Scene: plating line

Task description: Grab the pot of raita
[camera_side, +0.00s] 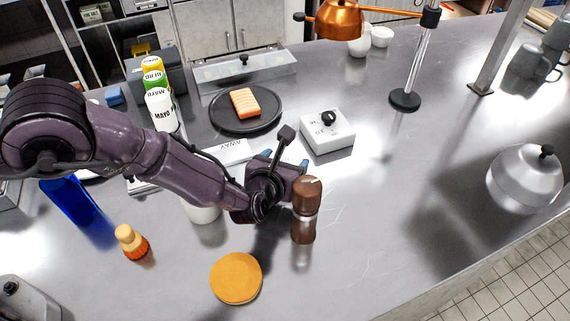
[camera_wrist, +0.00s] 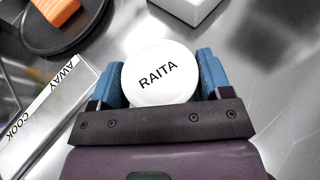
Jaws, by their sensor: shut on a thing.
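The pot of raita (camera_wrist: 160,78) has a round white lid lettered RAITA and shows in the wrist view. My gripper (camera_wrist: 161,82) has one blue finger on each side of it and is shut on it. In the side view my gripper (camera_side: 284,161) is above the steel counter, and its own body hides the pot there. I cannot tell whether the pot rests on the counter or is lifted.
A brown pepper mill (camera_side: 305,210) stands close by my gripper. A white timer box (camera_side: 327,131), a dark plate (camera_side: 222,124) with an orange fillet (camera_side: 244,102) and a COOK/AWAY sign (camera_wrist: 45,115) are near. A white vessel (camera_side: 204,213) is under my arm. The counter's right is clearer.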

